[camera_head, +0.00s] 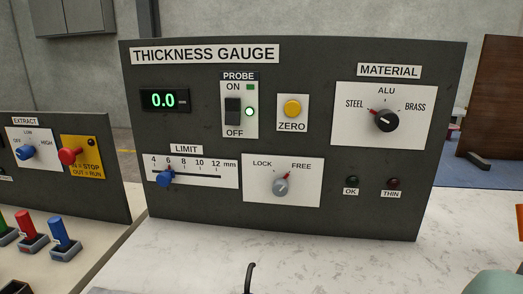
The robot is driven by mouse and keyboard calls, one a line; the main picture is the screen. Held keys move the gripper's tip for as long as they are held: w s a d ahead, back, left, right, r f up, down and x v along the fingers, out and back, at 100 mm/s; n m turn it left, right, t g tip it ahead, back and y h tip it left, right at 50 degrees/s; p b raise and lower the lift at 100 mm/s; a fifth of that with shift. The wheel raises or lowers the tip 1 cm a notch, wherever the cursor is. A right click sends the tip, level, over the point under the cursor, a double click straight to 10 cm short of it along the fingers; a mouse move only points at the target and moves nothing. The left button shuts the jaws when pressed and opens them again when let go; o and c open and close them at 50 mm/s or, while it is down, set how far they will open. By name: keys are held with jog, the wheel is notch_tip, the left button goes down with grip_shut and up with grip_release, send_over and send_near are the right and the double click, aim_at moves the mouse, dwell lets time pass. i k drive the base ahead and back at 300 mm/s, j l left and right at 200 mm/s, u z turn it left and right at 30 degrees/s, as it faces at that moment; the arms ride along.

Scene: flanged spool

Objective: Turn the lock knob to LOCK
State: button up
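The lock knob (281,187) is a grey round knob with a red pointer, on a white plate (259,190) low in the middle of the dark thickness gauge panel (215,205). The plate is marked LOCK at upper left and FREE at upper right. The pointer is tilted up and to the right, towards FREE. Nothing covers the knob. I cannot make out my gripper in the head view.
Near the knob are the blue LIMIT slider (165,178), the yellow ZERO button (292,108), the PROBE switch (233,111) and the MATERIAL knob (385,121). The pale counter (330,262) before the panel is largely clear. An EXTRACT panel (95,175) stands left.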

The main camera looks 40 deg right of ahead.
aim_at(280, 186)
jog(key=k+j, duration=0.4)
jog(key=k, duration=0.15)
jog(key=k+j+z, duration=0.1)
jog(key=k+j, duration=0.3)
jog(key=k, duration=0.15)
